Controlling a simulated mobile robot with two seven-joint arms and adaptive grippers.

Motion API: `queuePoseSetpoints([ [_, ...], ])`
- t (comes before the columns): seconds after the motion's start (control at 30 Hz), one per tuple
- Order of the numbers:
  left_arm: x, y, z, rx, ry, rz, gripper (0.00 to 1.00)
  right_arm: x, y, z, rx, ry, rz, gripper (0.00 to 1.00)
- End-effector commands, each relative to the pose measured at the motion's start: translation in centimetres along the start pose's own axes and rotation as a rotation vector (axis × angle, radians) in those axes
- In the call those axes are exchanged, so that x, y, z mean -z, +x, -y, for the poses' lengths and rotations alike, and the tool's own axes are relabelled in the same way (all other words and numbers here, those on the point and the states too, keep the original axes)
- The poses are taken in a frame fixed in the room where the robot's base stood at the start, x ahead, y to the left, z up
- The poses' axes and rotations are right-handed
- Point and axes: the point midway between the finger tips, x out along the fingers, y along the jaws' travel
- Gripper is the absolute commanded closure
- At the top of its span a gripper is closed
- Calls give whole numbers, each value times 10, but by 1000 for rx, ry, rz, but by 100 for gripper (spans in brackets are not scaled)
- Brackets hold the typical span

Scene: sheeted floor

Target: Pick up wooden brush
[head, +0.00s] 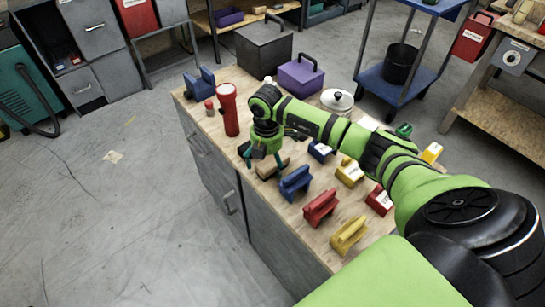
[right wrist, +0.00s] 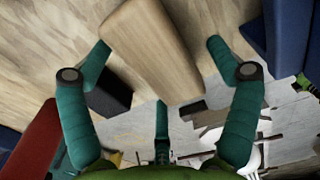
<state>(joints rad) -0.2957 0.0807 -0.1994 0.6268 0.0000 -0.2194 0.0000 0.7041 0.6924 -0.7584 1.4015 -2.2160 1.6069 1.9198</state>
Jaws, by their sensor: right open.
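The wooden brush (head: 272,167) lies on the wooden worktop, mostly hidden under my right gripper (head: 263,160) in the head view. In the right wrist view its pale wooden body (right wrist: 150,48) runs from the top edge toward the middle, slightly tilted. A dark block (right wrist: 108,97) shows beside its left side; I cannot tell whether it is part of the brush. My right gripper's teal fingers are spread, one on each side of the wooden body, with gaps. Nothing is held. My left gripper is not in view.
A red flashlight (head: 230,110) stands left of the gripper. A purple toolbox (head: 301,76) and a white-lidded pot (head: 337,101) are behind.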

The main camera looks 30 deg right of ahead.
Motion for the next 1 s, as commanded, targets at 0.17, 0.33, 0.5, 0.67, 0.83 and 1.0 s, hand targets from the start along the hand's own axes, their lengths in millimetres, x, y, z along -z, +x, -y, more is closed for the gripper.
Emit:
queuePoseSetpoints([
  [0.17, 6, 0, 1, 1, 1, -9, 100, 0, 1, 0, -1, -1, 0, 10],
  [0.33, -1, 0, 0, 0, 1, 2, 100, 0, 1, 0, -1, -1, 0, 62],
  [0.5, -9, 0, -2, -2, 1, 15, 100, 0, 1, 0, -1, -1, 0, 74],
  [0.67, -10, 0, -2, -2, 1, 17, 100, 0, 1, 0, 0, -1, 0, 75],
  [0.83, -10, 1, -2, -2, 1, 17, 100, 0, -12, -1, -4, -1, 0, 75],
  [1.0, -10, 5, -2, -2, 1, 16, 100, -1, -45, -2, -7, -1, 2, 75],
])
